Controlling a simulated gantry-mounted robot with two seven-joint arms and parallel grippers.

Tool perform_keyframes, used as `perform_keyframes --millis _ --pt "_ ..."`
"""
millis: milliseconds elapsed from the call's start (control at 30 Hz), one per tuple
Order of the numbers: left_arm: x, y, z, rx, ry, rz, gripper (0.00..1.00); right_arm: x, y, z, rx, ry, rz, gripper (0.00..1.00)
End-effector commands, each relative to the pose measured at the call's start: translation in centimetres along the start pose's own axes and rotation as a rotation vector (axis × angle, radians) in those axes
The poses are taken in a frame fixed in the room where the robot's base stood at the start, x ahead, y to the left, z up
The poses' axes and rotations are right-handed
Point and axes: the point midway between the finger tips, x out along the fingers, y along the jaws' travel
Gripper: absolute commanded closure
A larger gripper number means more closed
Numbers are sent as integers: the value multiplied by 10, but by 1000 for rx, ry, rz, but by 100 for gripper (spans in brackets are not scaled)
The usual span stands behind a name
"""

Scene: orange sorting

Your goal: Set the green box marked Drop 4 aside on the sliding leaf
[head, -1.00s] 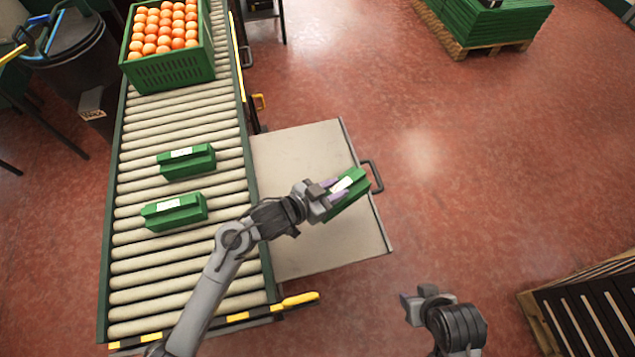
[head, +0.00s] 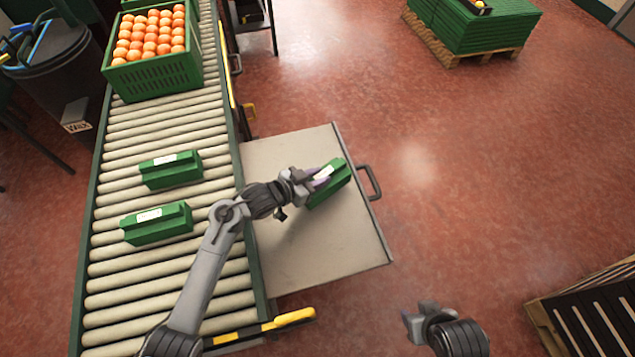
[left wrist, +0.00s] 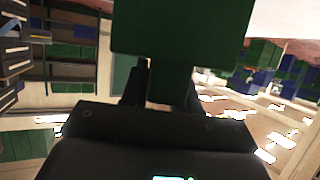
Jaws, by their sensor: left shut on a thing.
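A green box (head: 332,187) with a white label is at the outer part of the grey sliding leaf (head: 310,250), beside the leaf's handle. The label's writing is too small to read. My left gripper (head: 318,179) is shut on this box from its left side. Whether the box touches the leaf or hangs just above it I cannot tell. In the left wrist view the green box (left wrist: 182,35) fills the upper middle, in front of the jaws. My right gripper (head: 420,318) is at the lower right, over the floor, far from the box; its fingers are unclear.
Two more green boxes with white labels, one farther (head: 170,171) and one nearer (head: 157,225), lie on the roller conveyor (head: 110,290). A green crate (head: 155,75) of oranges stands at its far end. The front of the leaf is clear. A black slatted stack (head: 590,315) stands at lower right.

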Motion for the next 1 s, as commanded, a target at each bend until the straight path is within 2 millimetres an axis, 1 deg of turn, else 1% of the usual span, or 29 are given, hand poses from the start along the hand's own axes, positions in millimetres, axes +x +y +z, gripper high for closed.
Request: perform_keyframes --millis 33,133,400,567,600,700,733,1000 --pt "5 0 10 -1 2 0 100 8 -1 3 1 0 -1 57" --pt "8 0 17 0 4 0 100 12 -2 4 4 0 -3 57" --pt "7 0 16 1 4 0 100 11 -2 3 8 0 -6 57" --pt "9 0 20 1 3 0 100 12 -2 4 8 0 -6 57" --pt "9 0 21 1 1 0 64 12 -2 4 8 0 -6 57" --pt "8 0 21 0 1 0 49 12 -2 4 7 0 -6 57" --pt "8 0 21 0 1 0 45 12 -2 4 7 0 -6 57" --pt "8 0 20 1 1 0 45 12 -1 4 2 -1 -2 57"
